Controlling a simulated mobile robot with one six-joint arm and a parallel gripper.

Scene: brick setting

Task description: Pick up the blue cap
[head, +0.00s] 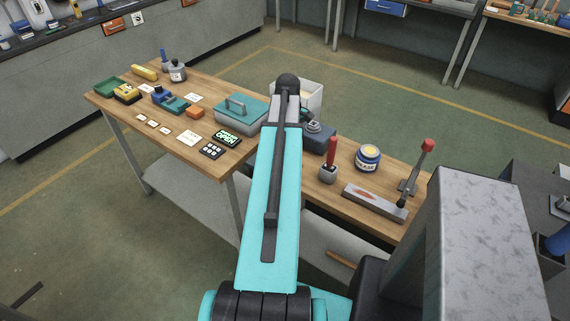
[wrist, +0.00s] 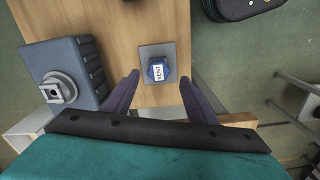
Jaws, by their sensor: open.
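The blue cap (wrist: 158,70) is a small blue hexagonal piece with a white label, on a square grey plate (wrist: 143,52) on the wooden table. My gripper (wrist: 159,77) is open, with one purple finger to the left of the cap and one to the right. The fingertips appear level with the cap's near part in the wrist view, with gaps on both sides. I cannot tell their height above it. In the head view I cannot make out the cap or the fingers; my arm covers part of the table.
A blue-grey box (wrist: 53,72) with a metal fitting stands close left of the left finger; it also shows in the head view (head: 319,141). A teal-lidded box (head: 240,111), a red-handled tool (head: 331,155) and a labelled jar (head: 368,158) stand on the table.

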